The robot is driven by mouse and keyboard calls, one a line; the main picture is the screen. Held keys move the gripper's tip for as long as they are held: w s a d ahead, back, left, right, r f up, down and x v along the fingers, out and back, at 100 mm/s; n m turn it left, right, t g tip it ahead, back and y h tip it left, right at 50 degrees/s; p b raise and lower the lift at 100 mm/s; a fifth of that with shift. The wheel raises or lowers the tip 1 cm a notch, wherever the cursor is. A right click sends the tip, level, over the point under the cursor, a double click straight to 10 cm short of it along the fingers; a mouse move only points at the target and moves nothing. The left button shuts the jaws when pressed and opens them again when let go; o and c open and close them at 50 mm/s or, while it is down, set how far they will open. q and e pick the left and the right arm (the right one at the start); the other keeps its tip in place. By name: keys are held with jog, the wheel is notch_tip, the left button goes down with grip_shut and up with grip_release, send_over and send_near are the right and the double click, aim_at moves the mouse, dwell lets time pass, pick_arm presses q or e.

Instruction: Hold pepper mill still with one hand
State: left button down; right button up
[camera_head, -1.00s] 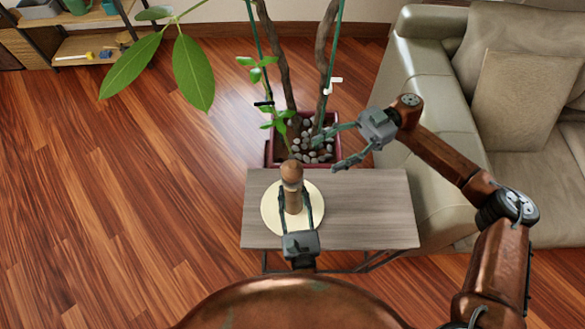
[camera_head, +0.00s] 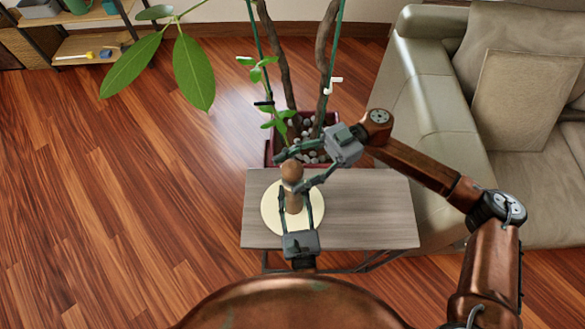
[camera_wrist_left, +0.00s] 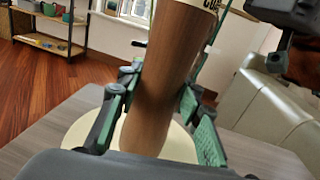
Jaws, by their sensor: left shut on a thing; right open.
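The wooden pepper mill (camera_head: 293,200) stands upright on a round cream board (camera_head: 271,218) on a small grey wood table (camera_head: 370,205). My left gripper (camera_head: 296,212) is shut on the mill's lower body from the near side. In the left wrist view its fingers lie on both sides of the brown mill body (camera_wrist_left: 160,85). My right gripper (camera_head: 290,171) is open at the mill's round top, with one finger behind it and one on its right. I cannot tell whether those fingers touch it.
A potted plant with pebbles in a dark red pot (camera_head: 270,155) stands just behind the table. A beige sofa (camera_head: 430,110) is at the right. A shelf (camera_head: 88,45) is at the back left. The table's right half is clear.

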jog(key=shift+c, duration=0.7)
jog(key=c, duration=1)
jog(key=shift+s+d+f+m+t+y, duration=0.1)
jog(key=shift+m+t+y, duration=0.6)
jog(key=shift+m+t, duration=0.5)
jog(key=shift+m+t+y, duration=0.3)
jog(key=shift+m+t, duration=0.2)
jog(key=shift+t, duration=0.7)
jog(key=o, duration=1.1)
jog(key=shift+o, duration=0.2)
